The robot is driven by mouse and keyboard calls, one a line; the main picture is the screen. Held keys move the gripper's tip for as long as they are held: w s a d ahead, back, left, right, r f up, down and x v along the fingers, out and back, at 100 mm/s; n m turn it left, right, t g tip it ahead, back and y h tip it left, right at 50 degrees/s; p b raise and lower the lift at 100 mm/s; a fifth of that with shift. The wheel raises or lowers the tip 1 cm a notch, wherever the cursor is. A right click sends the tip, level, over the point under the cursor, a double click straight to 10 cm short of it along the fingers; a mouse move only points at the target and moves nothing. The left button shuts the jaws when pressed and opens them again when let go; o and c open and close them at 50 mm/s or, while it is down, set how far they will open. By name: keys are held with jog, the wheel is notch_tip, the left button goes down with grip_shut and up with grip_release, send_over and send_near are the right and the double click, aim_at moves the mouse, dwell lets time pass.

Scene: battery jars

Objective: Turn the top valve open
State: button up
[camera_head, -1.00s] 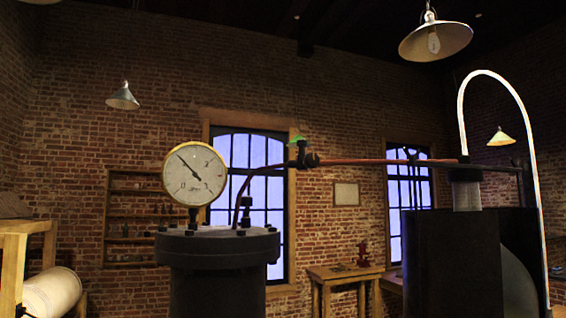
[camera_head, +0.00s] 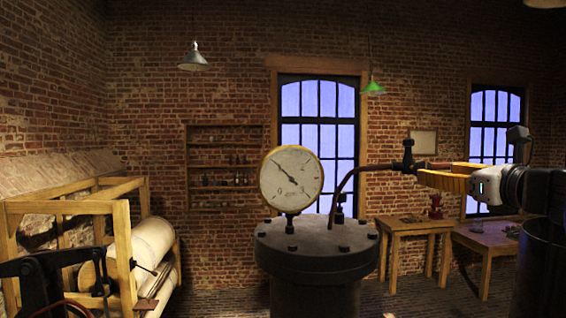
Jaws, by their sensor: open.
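The top valve (camera_head: 408,155) is a small dark fitting with an upright stem, on the copper pipe above and right of the capped vessel. My gripper (camera_head: 422,175) comes in from the right, with yellow fingers and a pale wrist with a small lit strip. It is open, its fingertips just right of the valve and close to it in the picture. I cannot tell whether they touch it. The fingers hide part of the pipe behind them.
A dark bolted vessel (camera_head: 316,245) stands in front, with a round pressure gauge (camera_head: 291,180) on its lid. A wooden frame with a pale roller (camera_head: 150,248) is at the left. Wooden tables (camera_head: 408,226) stand behind at the right. Brick walls and windows close the back.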

jog(key=w, duration=0.4)
jog(key=w+p, duration=0.1)
jog(key=w, duration=0.1)
jog(key=shift+a, duration=0.4)
jog(key=shift+s, duration=0.1)
jog(key=c, duration=1.2)
